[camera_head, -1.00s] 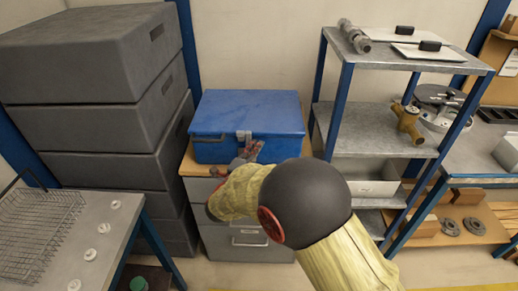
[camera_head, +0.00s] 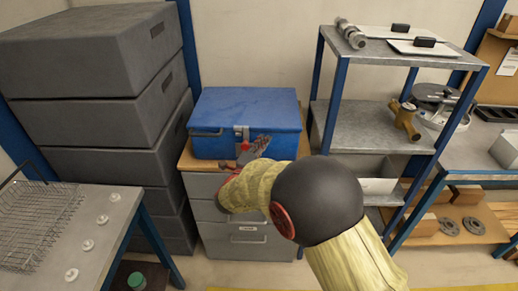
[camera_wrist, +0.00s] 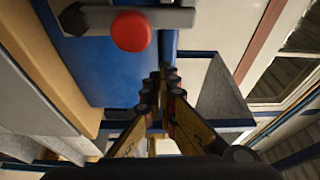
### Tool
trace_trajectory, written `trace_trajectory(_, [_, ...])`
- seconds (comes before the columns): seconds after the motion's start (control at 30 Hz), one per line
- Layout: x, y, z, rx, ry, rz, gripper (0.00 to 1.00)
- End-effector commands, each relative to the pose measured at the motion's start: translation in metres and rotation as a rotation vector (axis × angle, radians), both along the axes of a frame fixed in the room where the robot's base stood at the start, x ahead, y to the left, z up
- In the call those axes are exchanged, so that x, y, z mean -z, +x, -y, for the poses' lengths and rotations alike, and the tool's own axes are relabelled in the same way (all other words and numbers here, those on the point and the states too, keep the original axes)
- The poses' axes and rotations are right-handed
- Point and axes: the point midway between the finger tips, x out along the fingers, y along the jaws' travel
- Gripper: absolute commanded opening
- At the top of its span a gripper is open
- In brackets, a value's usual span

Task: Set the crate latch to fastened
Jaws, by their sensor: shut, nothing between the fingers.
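The blue crate (camera_head: 215,147) stands closed on a grey drawer cabinet. Its metal latch (camera_head: 241,131) is at the front, across the lid seam, with a red knob (camera_head: 244,146) at its lower end. In the wrist view the red knob (camera_wrist: 131,31) and grey latch plate (camera_wrist: 168,17) are near the top, with a dark bolt head left of the knob. My gripper (camera_head: 262,142) is just right of the latch, in front of the crate. In the wrist view my gripper (camera_wrist: 160,84) is shut and empty, apart from the knob. I cannot tell whether the latch is fastened.
Stacked dark grey cases (camera_head: 100,120) rise left of the crate. A metal shelf rack (camera_head: 350,125) stands to the right. A table with a wire basket (camera_head: 38,220) is at the lower left. Open floor shows in front of the cabinet.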

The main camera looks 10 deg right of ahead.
Motion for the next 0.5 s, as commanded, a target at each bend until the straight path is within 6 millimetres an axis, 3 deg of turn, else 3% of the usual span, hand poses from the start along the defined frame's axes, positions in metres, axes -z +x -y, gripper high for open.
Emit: trace_trajectory(0.5, [-0.002,-0.068,-0.049,-0.004,-0.002,-0.001,0.0])
